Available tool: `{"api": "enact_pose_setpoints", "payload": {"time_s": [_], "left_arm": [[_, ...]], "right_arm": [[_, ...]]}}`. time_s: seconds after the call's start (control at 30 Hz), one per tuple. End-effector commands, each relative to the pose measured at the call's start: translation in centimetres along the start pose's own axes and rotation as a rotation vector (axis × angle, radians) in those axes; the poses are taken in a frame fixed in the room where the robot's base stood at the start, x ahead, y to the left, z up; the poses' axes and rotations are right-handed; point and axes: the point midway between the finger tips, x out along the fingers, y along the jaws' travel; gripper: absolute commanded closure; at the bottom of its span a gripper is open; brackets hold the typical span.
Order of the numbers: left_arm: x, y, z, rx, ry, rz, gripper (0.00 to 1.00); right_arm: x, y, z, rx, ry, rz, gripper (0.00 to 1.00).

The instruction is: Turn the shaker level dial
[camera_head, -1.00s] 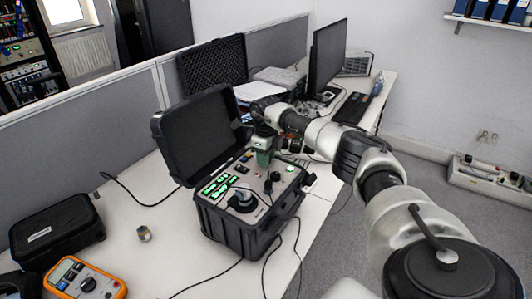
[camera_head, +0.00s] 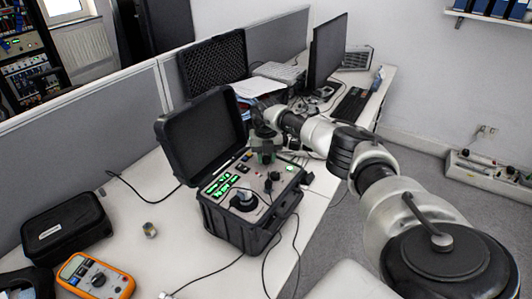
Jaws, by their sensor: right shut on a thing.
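The shaker unit is an open black case (camera_head: 226,222) on the white desk, with a grey panel carrying green-lit displays (camera_head: 222,184), a large round fitting (camera_head: 243,200) and several small knobs. My right gripper (camera_head: 265,158) points down at the back part of this panel, near the open lid (camera_head: 200,135). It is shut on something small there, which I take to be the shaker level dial. The dial itself is hidden by the fingers. A black knob or plug (camera_head: 274,177) stands on the panel just in front of the gripper. My left gripper is not in view.
An orange multimeter (camera_head: 95,278), a black pouch (camera_head: 66,228) and a small metal cylinder (camera_head: 150,230) lie left of the case. Black cables run from its front. A second open case (camera_head: 213,65) and a monitor (camera_head: 327,52) stand behind.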

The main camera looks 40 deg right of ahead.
Motion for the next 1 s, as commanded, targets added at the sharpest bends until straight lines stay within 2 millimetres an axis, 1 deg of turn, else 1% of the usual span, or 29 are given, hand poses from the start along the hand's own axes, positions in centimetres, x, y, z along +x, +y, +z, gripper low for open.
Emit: {"api": "enact_pose_setpoints", "payload": {"time_s": [0.03,0.5,0.73,1.0], "left_arm": [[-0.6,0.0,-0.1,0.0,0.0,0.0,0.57],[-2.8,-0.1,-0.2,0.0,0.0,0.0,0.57],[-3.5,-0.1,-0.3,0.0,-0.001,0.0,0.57],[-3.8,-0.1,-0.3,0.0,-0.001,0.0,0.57]], "right_arm": [[-0.3,0.0,0.1,0.044,-0.002,0.0,0.93],[-0.3,0.0,0.1,0.457,-0.002,0.001,0.93],[-0.2,0.0,0.1,0.59,-0.003,0.002,0.93],[-0.2,0.0,0.1,0.665,-0.003,0.002,0.93]]}}
